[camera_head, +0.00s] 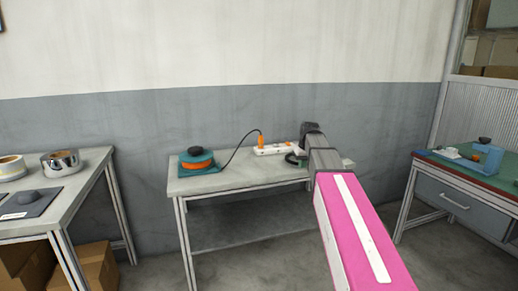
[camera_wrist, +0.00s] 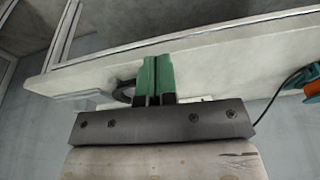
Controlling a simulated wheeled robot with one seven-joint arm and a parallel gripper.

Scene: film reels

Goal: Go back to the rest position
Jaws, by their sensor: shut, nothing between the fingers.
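My gripper (camera_wrist: 158,62) shows in the wrist view with its two green fingers closed side by side and nothing between them. The fingers overlap the pale edge of the middle table (camera_wrist: 215,50) in that view. In the head view, my pink and grey arm reaches from the bottom right to the right part of the same table (camera_head: 240,178). The gripper end is mostly hidden there behind the arm, close to a white power strip (camera_head: 272,150). I cannot tell whether the fingers touch anything.
A teal and orange reel device (camera_head: 197,161) stands at the table's left, its black cable running to an orange plug (camera_head: 261,139) at the strip. A left table (camera_head: 85,170) holds film reels. Bare tabletop lies between reel and strip.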

